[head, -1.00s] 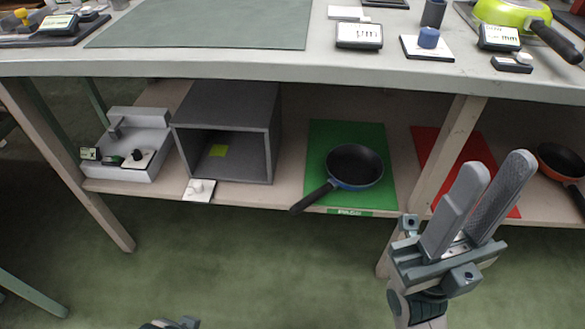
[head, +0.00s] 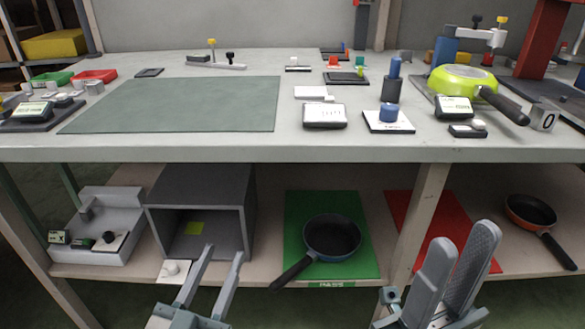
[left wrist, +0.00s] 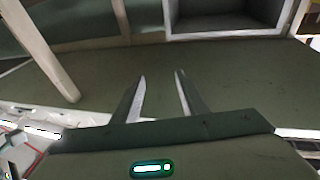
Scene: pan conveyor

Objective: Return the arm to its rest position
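My left gripper (head: 223,252) is low in the head view, in front of the grey open box on the lower shelf. It is open with nothing between its fingers. In the left wrist view its two fingers (left wrist: 159,76) stand apart over bare green floor. My right gripper (head: 464,234) is at the lower right, in front of the red mat. Its two broad grey fingers point up with a gap between them, and it is empty. A dark pan with a blue rim (head: 332,238) lies on the green PASS mat (head: 300,205).
The grey worktop (head: 250,150) carries a green mat (head: 180,105), small gauges and a lime pan (head: 460,82). Below are the grey box (head: 200,185), a white-grey tray unit (head: 100,255), a red mat (head: 405,210) and an orange pan (head: 530,210). A shelf post (head: 425,215) stands near my right gripper.

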